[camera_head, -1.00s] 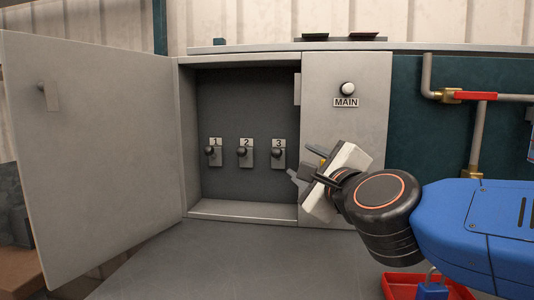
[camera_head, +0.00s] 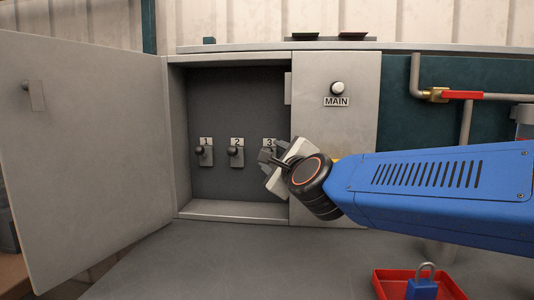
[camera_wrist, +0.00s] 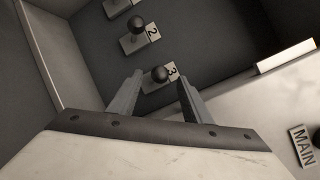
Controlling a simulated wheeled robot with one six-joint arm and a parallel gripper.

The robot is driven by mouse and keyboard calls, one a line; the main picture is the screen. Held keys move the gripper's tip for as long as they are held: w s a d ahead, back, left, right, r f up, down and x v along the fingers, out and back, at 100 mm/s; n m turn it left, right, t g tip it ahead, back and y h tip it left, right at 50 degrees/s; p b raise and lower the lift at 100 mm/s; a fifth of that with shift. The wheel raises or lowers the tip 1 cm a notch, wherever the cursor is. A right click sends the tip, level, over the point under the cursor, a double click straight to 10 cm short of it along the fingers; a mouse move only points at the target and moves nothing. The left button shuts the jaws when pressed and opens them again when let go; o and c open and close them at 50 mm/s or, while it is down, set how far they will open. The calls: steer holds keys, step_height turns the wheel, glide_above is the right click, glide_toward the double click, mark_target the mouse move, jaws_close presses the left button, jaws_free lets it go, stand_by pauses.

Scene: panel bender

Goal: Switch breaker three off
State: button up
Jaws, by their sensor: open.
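Breaker three, a dark ball-ended lever on a grey plate, is in the wrist view (camera_wrist: 160,74) with its label 3 beside it. In the head view its label (camera_head: 268,143) shows, while my gripper covers most of the lever. My gripper (camera_head: 268,149) is open at the cabinet's opening. In the wrist view its two fingers (camera_wrist: 155,95) stand on either side of the lever's knob, with a gap to each. I cannot tell how deep the fingers reach.
The cabinet door (camera_head: 85,150) stands wide open at the left. The MAIN panel (camera_head: 335,75) with a white knob is just right of the opening. A red tray (camera_head: 385,284) with a blue padlock (camera_head: 422,288) lies in front at right. The grey counter (camera_head: 210,265) is otherwise clear.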

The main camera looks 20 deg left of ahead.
steer(key=shift+x, duration=2.6)
jaws_close()
